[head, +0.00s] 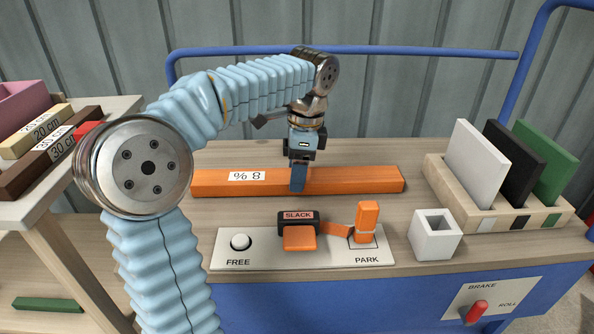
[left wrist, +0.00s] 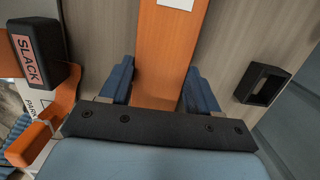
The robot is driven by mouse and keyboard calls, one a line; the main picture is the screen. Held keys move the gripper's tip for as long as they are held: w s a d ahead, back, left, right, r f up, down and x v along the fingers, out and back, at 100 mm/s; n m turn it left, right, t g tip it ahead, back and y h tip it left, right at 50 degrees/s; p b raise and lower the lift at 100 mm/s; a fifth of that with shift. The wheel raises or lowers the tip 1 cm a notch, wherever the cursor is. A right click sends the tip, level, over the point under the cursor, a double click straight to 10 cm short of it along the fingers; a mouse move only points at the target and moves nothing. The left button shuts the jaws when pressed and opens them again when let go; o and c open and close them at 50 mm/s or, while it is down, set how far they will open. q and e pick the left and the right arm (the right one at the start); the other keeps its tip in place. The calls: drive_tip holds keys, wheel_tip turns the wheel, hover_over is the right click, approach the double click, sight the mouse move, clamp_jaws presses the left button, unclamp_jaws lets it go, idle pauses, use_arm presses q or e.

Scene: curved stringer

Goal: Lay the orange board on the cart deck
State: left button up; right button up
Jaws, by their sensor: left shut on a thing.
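The long orange board (head: 355,180), with a white "8 %" label that reads upside down, lies level across the cart deck (head: 370,152) at the middle. I cannot tell if its underside touches the deck. My left gripper (head: 298,182) points down from above and is shut on the board near its middle. In the left wrist view the blue fingers (left wrist: 158,92) stand on both sides of the orange board (left wrist: 165,50). My right gripper is not in view.
A plate (head: 225,262) with a white knob, a "SLACK" block (head: 298,216) and an orange peg (head: 367,221) sits in front. A white hollow block (head: 435,236) and a rack (head: 480,213) of coloured panels stand right. A blue rail (head: 420,50) runs behind.

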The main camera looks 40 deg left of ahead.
use_arm(q)
drive_tip(key=o, duration=1.5)
drive_tip(key=shift+f, duration=0.1)
drive_tip(key=shift+o, duration=0.2)
wheel_tip(320, 180, up, 12)
drive_tip(key=w+d+p, duration=0.1)
drive_tip(key=p, duration=0.3)
drive_tip(key=shift+d, duration=0.1)
